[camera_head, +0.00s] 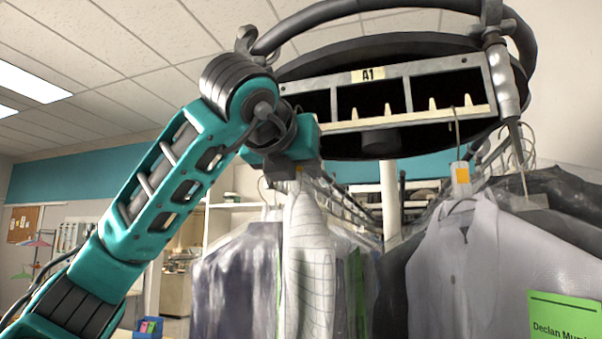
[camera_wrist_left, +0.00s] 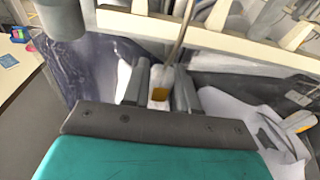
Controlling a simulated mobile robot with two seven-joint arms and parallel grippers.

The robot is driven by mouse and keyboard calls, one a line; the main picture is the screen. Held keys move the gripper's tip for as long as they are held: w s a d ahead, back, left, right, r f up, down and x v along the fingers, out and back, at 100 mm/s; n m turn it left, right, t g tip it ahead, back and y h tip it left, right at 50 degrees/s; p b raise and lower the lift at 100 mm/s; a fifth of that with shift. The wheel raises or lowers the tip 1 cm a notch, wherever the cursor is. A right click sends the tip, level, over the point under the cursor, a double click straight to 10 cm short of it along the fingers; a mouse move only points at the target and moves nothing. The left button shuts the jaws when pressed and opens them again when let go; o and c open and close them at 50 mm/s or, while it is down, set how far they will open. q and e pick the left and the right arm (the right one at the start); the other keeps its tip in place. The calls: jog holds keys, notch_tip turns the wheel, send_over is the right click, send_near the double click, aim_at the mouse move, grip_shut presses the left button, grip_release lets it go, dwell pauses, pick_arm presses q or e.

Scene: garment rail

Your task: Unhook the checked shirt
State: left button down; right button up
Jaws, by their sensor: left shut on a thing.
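The checked shirt (camera_head: 308,265), white with thin dark grid lines, hangs below my left gripper (camera_head: 293,183) in the head view, among bagged garments. In the left wrist view my left gripper (camera_wrist_left: 161,92) is shut on a hanger neck (camera_wrist_left: 168,76) with an orange-yellow tag (camera_wrist_left: 158,95) between the fingers. The hook's wire rises from there across the pale notched rail (camera_wrist_left: 250,48). I cannot tell whether the hook rests on the rail. The gripper's fingertips are mostly hidden in the head view. My right gripper is not in view.
A dark bagged garment (camera_head: 238,285) hangs left of the checked shirt. A grey shirt (camera_head: 465,265) with an orange tag hangs at right, near a green name card (camera_head: 564,318). The rail head labelled A1 (camera_head: 368,75) and its curved tube (camera_head: 330,15) are close above.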

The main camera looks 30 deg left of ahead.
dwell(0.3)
pick_arm(q)
jog(key=shift+b+v, duration=0.55)
jog(key=shift+v, duration=0.65)
jog(key=shift+f+b+v, duration=0.25)
jog(key=shift+b+v, duration=0.1)
jog(key=shift+v, duration=0.8)
jog(key=shift+f+b+v, duration=0.25)
jog(key=shift+b+v, duration=0.1)
jog(key=shift+v, duration=0.8)
jog(key=shift+s+d, duration=0.1)
jog(key=shift+s, duration=0.1)
jog(key=f+b+v, duration=0.1)
jog(key=b+v, duration=0.3)
jog(key=v, duration=0.7)
jog(key=shift+s+f+b, duration=0.35)
jog(key=shift+s+b, duration=0.05)
jog(key=shift+d, duration=0.15)
